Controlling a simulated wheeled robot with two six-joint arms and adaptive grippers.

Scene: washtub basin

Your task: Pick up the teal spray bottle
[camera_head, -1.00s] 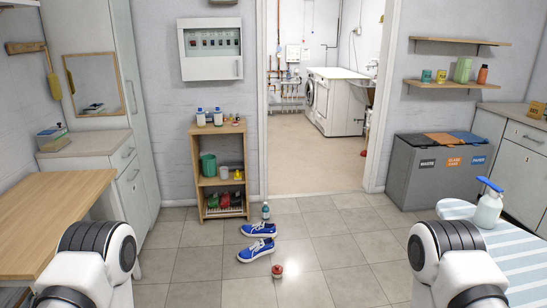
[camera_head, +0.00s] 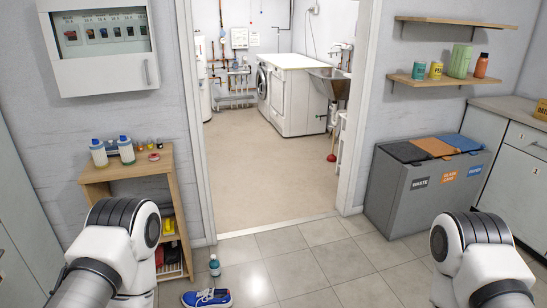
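I cannot make out a clear teal spray bottle in the current view. Two white bottles with blue caps (camera_head: 113,151) stand on top of that unit. My two white and black arm links show at the lower left and lower right; both grippers are out of view.
An open doorway leads to a room with a white washing machine (camera_head: 295,95). The wooden shelf unit (camera_head: 125,170) stands left of it, the grey waste bin (camera_head: 395,195) right. A blue shoe (camera_head: 207,298) lies on the floor. The doorway floor (camera_head: 270,180) is clear.

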